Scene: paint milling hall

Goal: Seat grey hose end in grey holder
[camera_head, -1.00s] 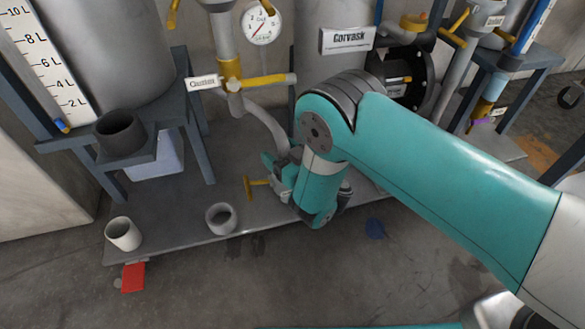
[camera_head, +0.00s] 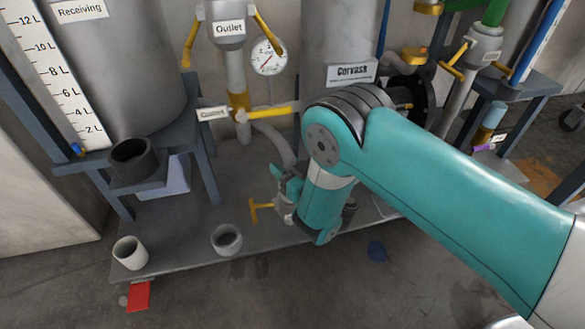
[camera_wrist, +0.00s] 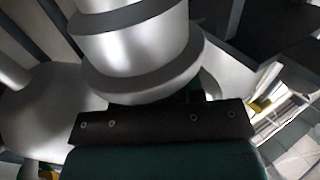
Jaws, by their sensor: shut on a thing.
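The grey hose (camera_head: 273,142) runs from the foot of the outlet pipe down to its metal end at my gripper. The hose end (camera_head: 284,208) carries a yellow lever handle pointing left. My gripper (camera_head: 288,196) is shut on the hose end, partly hidden by my wrist. In the wrist view a large shiny metal cylinder, seemingly the hose end (camera_wrist: 135,50), stands against the dark finger plate. The grey holder (camera_head: 227,240), a short open cup, stands on the platform left of and nearer than my gripper, apart from the hose end. It looks empty.
A white cup (camera_head: 130,253) stands at the platform's front left corner. A dark cup (camera_head: 132,160) sits on a blue-grey stand (camera_head: 207,168) below the receiving tank. A gauge (camera_head: 268,57) and yellow valve handle (camera_head: 265,111) stand behind. Platform (camera_head: 185,235) between the cups is clear.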

